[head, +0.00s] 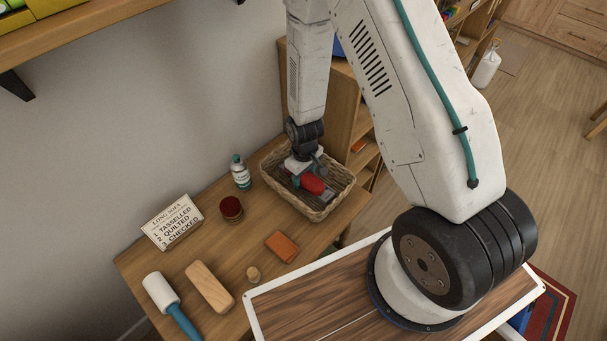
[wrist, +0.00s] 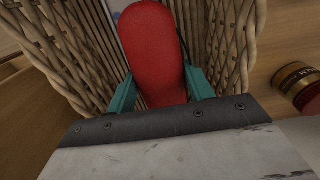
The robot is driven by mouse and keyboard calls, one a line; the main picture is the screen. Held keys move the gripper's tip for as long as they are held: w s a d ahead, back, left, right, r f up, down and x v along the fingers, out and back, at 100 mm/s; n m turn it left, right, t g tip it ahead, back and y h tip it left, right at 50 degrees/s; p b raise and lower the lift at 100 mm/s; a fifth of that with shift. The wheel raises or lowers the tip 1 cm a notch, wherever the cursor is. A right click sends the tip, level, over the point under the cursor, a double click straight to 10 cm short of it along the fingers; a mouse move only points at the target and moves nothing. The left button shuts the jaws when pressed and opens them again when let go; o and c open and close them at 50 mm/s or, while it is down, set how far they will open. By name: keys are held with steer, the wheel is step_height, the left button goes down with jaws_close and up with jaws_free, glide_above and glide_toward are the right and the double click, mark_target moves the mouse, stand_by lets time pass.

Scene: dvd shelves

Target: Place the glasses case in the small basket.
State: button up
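The red glasses case (head: 313,184) is inside the walls of the small wicker basket (head: 325,208) at the back of the wooden table. My gripper (head: 306,178) reaches down into the basket from above. In the wrist view, the case (wrist: 152,45) lies between the two teal fingers of my gripper (wrist: 160,82), which touch its sides. The basket's woven walls (wrist: 227,40) rise on both sides of it. Whether the case rests on the basket floor is hidden.
An orange wallet (head: 282,246), a small wooden knob (head: 253,273), a wooden brush (head: 210,287), a lint roller (head: 162,292) and a sign (head: 173,222) are nearer the front and left.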

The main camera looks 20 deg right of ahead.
steer(key=o, duration=0.3)
steer(key=shift+o, duration=0.2)
step_height(320, 180, up, 14)
steer(key=f, duration=0.1)
step_height(320, 180, up, 10)
steer(key=m, duration=0.1)
glide_above(308, 178)
steer(key=s+d+r+m, duration=0.1)
steer(key=s+r, duration=0.4)
steer(key=r, duration=0.5)
steer(key=s+r+m, duration=0.1)
steer(key=s+r, duration=0.5)
steer(key=s, duration=0.2)
steer(key=s+d+r+m+t, duration=0.1)
steer(key=s+r, duration=0.5)
steer(key=s, duration=0.2)
steer(key=shift+s+m, duration=0.3)
